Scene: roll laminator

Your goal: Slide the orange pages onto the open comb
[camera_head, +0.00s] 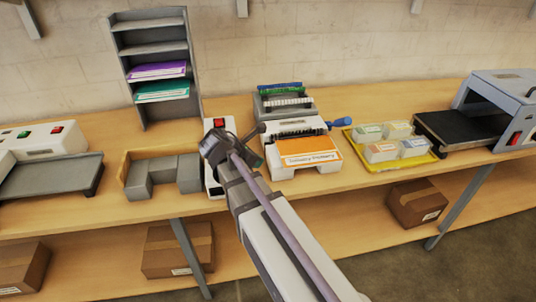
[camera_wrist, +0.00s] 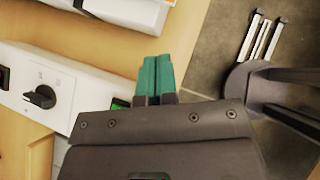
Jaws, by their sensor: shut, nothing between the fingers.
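The orange pages (camera_head: 308,152), with a white title band along the front, lie flat on the front of a white and grey binding machine (camera_head: 318,168). In the head view my wrist is left of the binding machine, apart from the pages. The pages are not clearly identifiable in the wrist view.
A blue-handled lever (camera_head: 340,122) sticks out at the machine's right. A rack of combs (camera_head: 284,92) stands behind. A narrow white unit with a red switch (camera_head: 219,122) is by my wrist. A yellow tray (camera_head: 432,157) sits right, a grey sorter (camera_head: 160,178) left.

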